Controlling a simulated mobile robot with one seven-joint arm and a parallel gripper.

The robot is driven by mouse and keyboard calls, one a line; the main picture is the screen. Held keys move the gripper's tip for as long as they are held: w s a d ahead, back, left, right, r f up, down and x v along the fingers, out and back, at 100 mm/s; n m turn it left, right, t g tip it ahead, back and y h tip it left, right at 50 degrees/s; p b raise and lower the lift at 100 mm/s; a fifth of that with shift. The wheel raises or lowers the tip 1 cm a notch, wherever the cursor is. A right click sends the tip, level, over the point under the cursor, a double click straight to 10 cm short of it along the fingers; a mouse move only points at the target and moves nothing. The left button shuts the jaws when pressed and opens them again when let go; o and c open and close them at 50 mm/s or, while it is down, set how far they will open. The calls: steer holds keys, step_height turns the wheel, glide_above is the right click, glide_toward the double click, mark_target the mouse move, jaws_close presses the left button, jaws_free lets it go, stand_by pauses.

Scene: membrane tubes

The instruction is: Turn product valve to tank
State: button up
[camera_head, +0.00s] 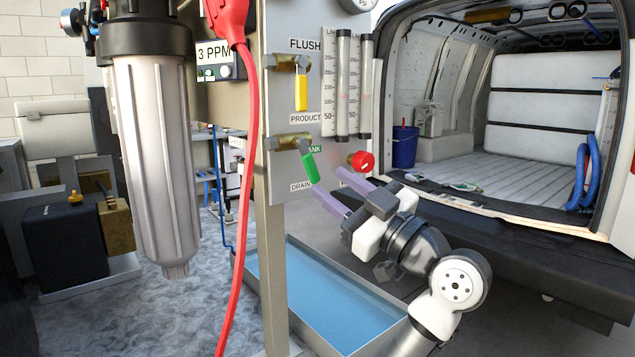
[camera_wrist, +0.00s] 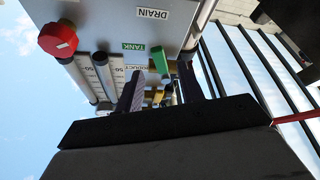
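The product valve is a brass body (camera_head: 290,142) on the grey panel, below the PRODUCT label (camera_head: 306,118). Its green handle (camera_head: 310,168) points down and slightly right, its lower end close to the DRAIN label (camera_head: 301,187). The TANK label (camera_head: 315,149) is just right of the handle's upper end. My gripper (camera_head: 328,181) is open, its lilac fingers reaching from the lower right toward the handle. In the wrist view the green handle (camera_wrist: 160,59) shows between the fingers near their tips (camera_wrist: 160,72); contact cannot be told.
A red knob (camera_head: 361,161) sticks out of the panel just right of my fingers. A yellow flush handle (camera_head: 301,93) hangs above the product valve. A red cable (camera_head: 247,150) hangs left of the panel. A blue-filled tray (camera_head: 375,338) lies below.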

steer(key=b+v, duration=0.1)
steer(key=v, duration=0.7)
steer(key=shift+b, duration=0.3)
